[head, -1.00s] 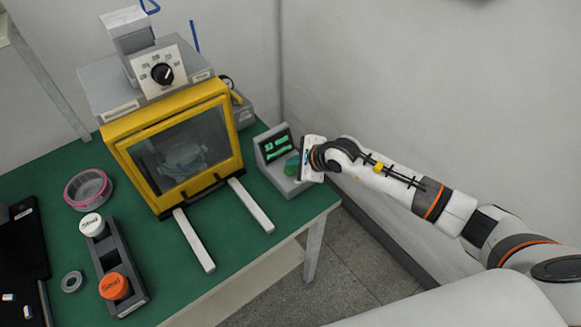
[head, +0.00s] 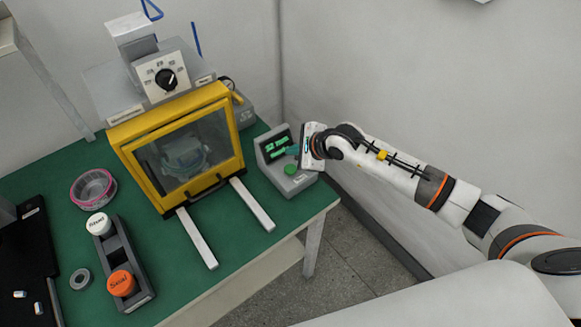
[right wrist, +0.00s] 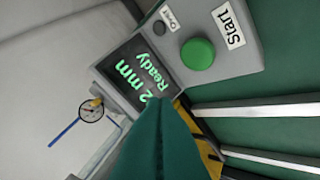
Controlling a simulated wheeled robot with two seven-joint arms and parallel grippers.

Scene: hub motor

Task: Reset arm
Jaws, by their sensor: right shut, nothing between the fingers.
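My right gripper (head: 291,150) is at the control box at the table's right corner. Its teal fingers also show in the right wrist view (right wrist: 175,125), shut with nothing between them. The grey control box (head: 303,183) has a round green button (head: 291,169), which also shows in the right wrist view (right wrist: 198,54) beside a "Start" label. The fingers are beside the button, in front of the box's screen (right wrist: 145,75), which reads "2 mm Ready" in green. My left gripper is not in view.
A yellow-framed chamber (head: 178,150) with a dial stands left of the box, with two pale rails (head: 252,204) in front. A pink-rimmed dish (head: 93,188), a dark holder (head: 128,268) with white and orange "Seal" stamps, and a grey ring (head: 80,279) lie further left. A wall is close behind the right arm.

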